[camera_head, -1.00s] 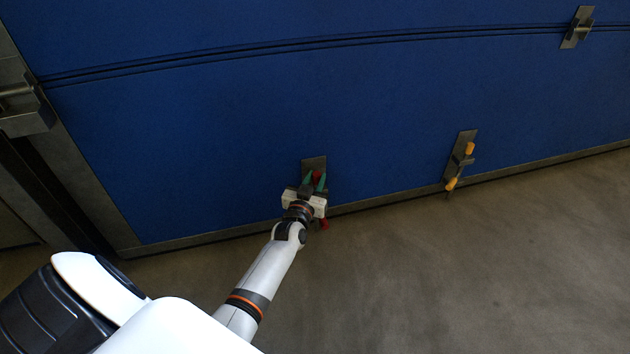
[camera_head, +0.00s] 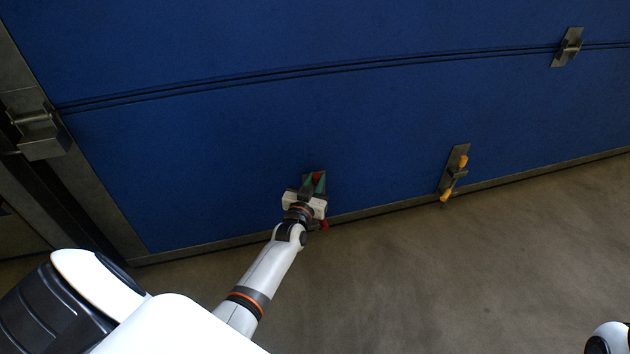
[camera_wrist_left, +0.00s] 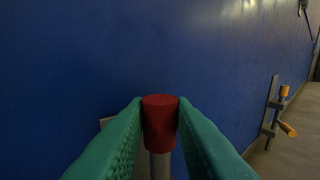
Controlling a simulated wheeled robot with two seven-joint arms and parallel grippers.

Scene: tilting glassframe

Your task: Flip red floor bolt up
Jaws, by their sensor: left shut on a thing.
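The red floor bolt (camera_head: 317,176) is on a grey metal plate at the bottom of the blue door. Its red knob (camera_wrist_left: 159,122) is clear in the left wrist view, on top of a grey rod. A lower red end (camera_head: 324,225) shows beneath my gripper, near the floor. My left gripper (camera_head: 314,183) has its green fingers on both sides of the upper red knob, shut on it. The fingers (camera_wrist_left: 160,125) touch the knob in the left wrist view. The gripper body hides the middle of the bolt. My right gripper is not seen.
A yellow-handled bolt (camera_head: 453,178) is on the door to the right, and it also shows in the wrist view (camera_wrist_left: 284,110). A metal hinge (camera_head: 568,47) is higher up. The concrete floor (camera_head: 430,290) in front is clear. A metal frame post (camera_head: 75,180) stands left.

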